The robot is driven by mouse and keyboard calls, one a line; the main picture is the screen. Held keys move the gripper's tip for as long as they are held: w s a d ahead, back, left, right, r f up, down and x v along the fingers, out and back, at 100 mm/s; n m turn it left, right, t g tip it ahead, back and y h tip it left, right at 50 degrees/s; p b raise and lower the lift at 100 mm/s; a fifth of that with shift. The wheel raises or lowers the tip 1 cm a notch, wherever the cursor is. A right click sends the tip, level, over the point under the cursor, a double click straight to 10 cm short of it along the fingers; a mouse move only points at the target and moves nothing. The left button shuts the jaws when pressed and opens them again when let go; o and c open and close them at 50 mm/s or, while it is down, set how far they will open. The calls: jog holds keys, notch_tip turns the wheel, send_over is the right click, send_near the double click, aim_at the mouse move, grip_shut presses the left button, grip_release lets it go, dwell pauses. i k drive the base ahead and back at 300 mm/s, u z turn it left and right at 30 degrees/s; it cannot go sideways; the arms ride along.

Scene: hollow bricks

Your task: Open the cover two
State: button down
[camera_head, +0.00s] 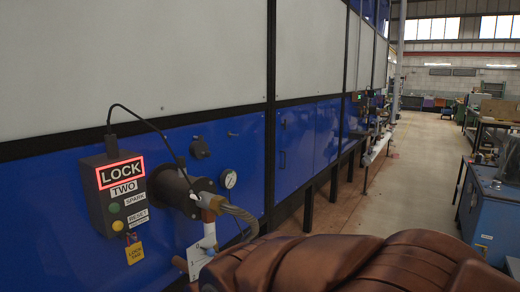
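A dark box (115,190) with a red-lit sign reading LOCK TWO is on the blue wall panel at left. It has a green button marked SPARK, a lower button marked RESET, and a yellow tag (134,252) hanging below. A black cable runs from its top to a dark round cylindrical fitting (168,187) on the panel at its right. A brass-coloured pipe piece and a grey ribbed hose (240,215) come off this fitting. No part is labelled as a cover, so I cannot tell which one is cover two. I cannot make out my gripper.
A gauge (229,179) and a dark knob (200,148) sit on the panel. A large brown ribbed form fills the bottom right foreground. A clear floor aisle (425,160) runs back at right, beside a blue machine (488,215) and workbenches.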

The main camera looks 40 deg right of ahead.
aim_at(202, 152)
jog(key=z, duration=0.15)
jog(key=k, duration=1.25)
jog(key=z, duration=0.2)
jog(key=i, duration=0.6)
jog(key=z, duration=0.65)
jog(key=i, duration=0.75)
jog(key=u, duration=0.25)
